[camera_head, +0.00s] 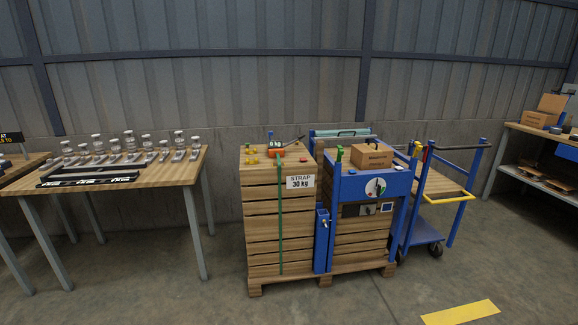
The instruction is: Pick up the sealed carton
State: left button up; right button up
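A brown cardboard carton (370,158) with dark print on its front stands on top of the blue-fronted station in the middle right; its top looks closed. Another brown carton (538,119) with print stands on the workbench at the far right, with a raised brown panel or box (553,102) behind it; I cannot tell whether that one is sealed. Neither of my grippers shows in this view.
A wooden stack (277,225) with a "STRAP 30 kg" sign stands left of the station on a pallet. A blue trolley (428,232) with a yellow handle stands right of it. A table (160,173) holds several insulators at left. Floor in front is clear.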

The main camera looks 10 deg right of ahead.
aim_at(374, 155)
jog(key=i+l+z, duration=0.15)
jog(key=i+z, duration=0.25)
jog(key=i+l+z, duration=0.1)
jog(key=i+z, duration=0.55)
jog(key=z, duration=0.15)
jog(key=i+j+z, duration=0.2)
jog(key=i+z, duration=0.2)
jog(key=i+l, duration=0.15)
jog(key=i, duration=0.3)
jog(key=i+l+u, duration=0.1)
jog(key=i, duration=0.35)
jog(key=i+l, duration=0.2)
jog(key=i, duration=0.3)
jog(key=u, duration=0.05)
